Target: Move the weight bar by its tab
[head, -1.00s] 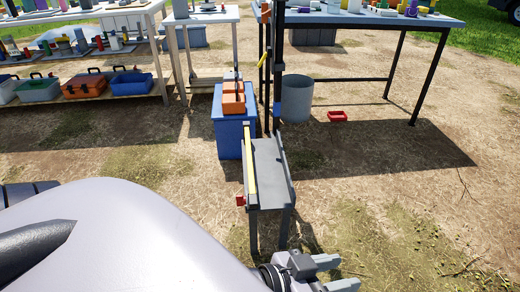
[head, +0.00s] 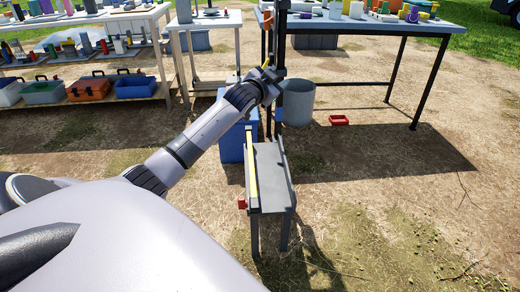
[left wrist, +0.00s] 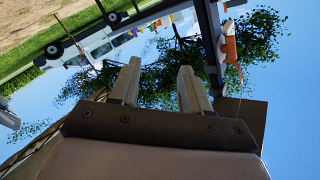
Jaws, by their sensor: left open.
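I cannot tell for certain which part is the weight bar. A long yellow strip (head: 252,180) runs along the left side of a low grey stand (head: 271,178), with a small red block (head: 242,203) at its near left end. My left gripper (head: 270,76) is up beside the dark upright post (head: 281,45), above and beyond the stand. In the left wrist view its two fingers (left wrist: 160,88) are apart with nothing between them. An orange part (left wrist: 230,47) on a post is to the right of the fingers there. My right gripper is out of view.
A blue box (head: 231,140) is partly hidden behind my left arm. Tables with tools stand behind. The ground at the right front is clear.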

